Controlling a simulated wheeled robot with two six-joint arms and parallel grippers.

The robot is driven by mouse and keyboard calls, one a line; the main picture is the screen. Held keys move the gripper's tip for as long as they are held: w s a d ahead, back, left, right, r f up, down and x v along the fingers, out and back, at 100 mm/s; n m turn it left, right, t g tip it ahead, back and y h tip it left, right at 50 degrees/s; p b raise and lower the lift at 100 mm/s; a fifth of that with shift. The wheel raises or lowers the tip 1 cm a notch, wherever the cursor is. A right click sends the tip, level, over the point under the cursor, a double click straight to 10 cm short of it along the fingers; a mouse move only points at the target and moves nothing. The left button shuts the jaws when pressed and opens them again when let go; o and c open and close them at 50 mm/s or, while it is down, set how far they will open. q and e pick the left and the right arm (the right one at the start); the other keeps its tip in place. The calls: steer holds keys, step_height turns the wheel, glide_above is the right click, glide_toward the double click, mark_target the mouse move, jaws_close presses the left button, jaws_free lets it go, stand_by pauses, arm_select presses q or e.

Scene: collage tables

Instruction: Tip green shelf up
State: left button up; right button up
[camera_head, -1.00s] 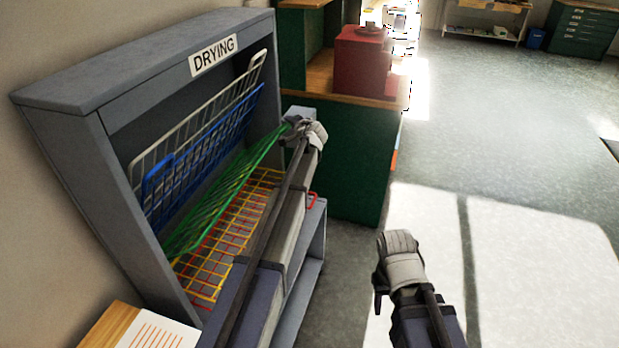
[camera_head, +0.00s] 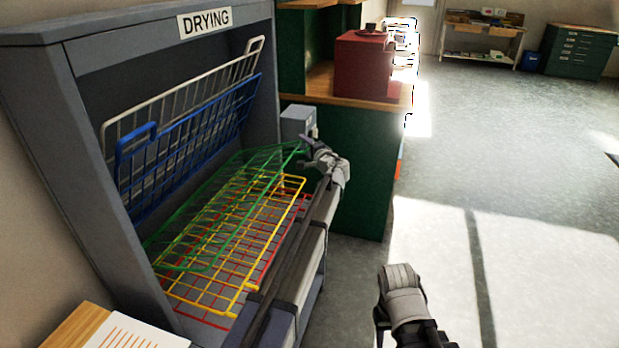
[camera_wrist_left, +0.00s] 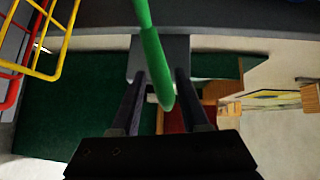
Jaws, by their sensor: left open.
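The green wire shelf (camera_head: 225,210) is hinged in the grey drying rack and slopes above the yellow shelf, its front edge slightly raised. My left gripper (camera_head: 307,148) is at its front far corner, jaws open. In the left wrist view, a green bar (camera_wrist_left: 152,50) of the shelf reaches in between the open fingers of my left gripper (camera_wrist_left: 157,85); I cannot tell whether they touch it. My right gripper (camera_head: 380,318) hangs low over the floor, away from the rack; its jaws are not clear.
White (camera_head: 170,95) and blue (camera_head: 185,150) shelves stand tipped up behind. Yellow (camera_head: 240,285) and red (camera_head: 200,312) shelves lie low beneath. A green cabinet (camera_head: 355,165) stands just beyond my left gripper. Open floor (camera_head: 500,170) lies to the right.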

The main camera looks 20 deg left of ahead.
arm_select(q)
step_height(320, 180, down, 8)
steer(key=d+m+t+y+b, duration=0.1)
steer(key=m+b, duration=0.1)
steer(key=b, duration=1)
steer(key=shift+d+f+m+t+y, duration=0.25)
steer(key=shift+m+t+y, duration=0.05)
steer(key=shift+t, duration=0.1)
steer(key=shift+s+f, duration=0.1)
